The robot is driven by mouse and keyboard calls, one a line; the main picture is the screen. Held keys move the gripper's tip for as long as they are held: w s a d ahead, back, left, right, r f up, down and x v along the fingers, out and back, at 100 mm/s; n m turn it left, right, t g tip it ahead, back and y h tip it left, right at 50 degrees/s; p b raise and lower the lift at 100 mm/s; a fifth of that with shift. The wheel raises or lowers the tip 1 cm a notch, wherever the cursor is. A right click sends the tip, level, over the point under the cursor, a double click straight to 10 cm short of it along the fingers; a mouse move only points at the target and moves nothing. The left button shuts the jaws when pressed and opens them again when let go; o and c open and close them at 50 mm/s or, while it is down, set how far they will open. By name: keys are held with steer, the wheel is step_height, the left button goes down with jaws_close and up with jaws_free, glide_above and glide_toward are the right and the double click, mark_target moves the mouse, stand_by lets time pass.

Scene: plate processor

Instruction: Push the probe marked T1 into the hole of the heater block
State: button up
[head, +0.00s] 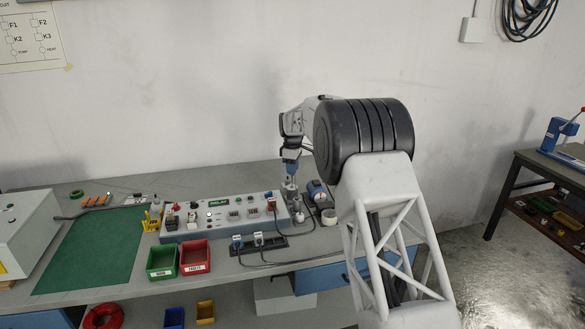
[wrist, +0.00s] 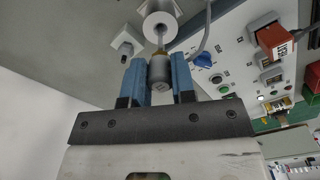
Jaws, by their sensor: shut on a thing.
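My gripper (wrist: 158,82) has its two blue fingers closed on the grey probe (wrist: 159,69). The probe has a brass-coloured collar and a thin rod pointing away from the gripper. Its T1 mark cannot be read here. The rod meets a pale round block (wrist: 153,8) with a dark hole, which looks like the heater block. The rod tip appears to be at the hole; I cannot tell how deep. In the head view, my gripper (head: 290,170) is low over the right end of the control panel, and the probe is too small to make out there.
The control panel (head: 183,232) lies left of the gripper, with a red plug (wrist: 278,40) on it. A blue object (head: 317,189) and a white cup-like object (head: 329,217) stand close on the right. Green (head: 162,263) and red (head: 195,257) bins and a black socket strip (head: 259,247) with cables are in front.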

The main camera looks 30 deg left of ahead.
steer(key=shift+f, duration=2.35)
stand_by(1.1)
steer(key=o, duration=1)
steer(key=shift+r, duration=0.1)
steer(key=shift+r, duration=3.8)
